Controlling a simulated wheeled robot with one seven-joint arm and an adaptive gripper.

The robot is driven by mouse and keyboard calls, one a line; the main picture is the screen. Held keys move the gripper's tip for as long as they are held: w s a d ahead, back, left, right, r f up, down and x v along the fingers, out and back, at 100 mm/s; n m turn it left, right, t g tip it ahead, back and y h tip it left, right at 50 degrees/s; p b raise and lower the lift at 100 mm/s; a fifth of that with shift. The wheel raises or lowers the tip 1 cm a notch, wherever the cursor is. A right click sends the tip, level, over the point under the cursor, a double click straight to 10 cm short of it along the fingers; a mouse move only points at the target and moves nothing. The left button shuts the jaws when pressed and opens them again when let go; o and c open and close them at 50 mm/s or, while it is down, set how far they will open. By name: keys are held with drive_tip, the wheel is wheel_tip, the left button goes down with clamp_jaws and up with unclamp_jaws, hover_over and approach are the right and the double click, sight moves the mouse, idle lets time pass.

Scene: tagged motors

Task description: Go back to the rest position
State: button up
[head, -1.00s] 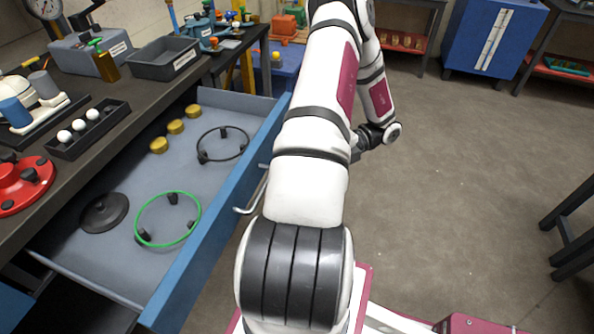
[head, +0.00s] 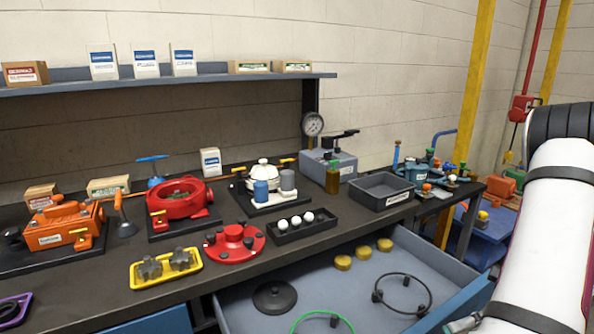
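My arm shows at the right edge of the head view as a white link with dark bands. My gripper is not in view, so its state and anything in it are hidden. The blue drawer (head: 448,262) under the workbench stands open. It holds a green ring (head: 296,323), a black ring (head: 428,290), a dark round disc (head: 274,296) and several brass-coloured pieces (head: 363,252).
The dark workbench (head: 225,275) carries an orange motor (head: 58,228), a red housing (head: 180,200), a red cover (head: 235,243), a yellow tray (head: 150,278) and a grey bin (head: 382,191). A shelf (head: 200,80) with boxes is above. The open drawer juts out in front.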

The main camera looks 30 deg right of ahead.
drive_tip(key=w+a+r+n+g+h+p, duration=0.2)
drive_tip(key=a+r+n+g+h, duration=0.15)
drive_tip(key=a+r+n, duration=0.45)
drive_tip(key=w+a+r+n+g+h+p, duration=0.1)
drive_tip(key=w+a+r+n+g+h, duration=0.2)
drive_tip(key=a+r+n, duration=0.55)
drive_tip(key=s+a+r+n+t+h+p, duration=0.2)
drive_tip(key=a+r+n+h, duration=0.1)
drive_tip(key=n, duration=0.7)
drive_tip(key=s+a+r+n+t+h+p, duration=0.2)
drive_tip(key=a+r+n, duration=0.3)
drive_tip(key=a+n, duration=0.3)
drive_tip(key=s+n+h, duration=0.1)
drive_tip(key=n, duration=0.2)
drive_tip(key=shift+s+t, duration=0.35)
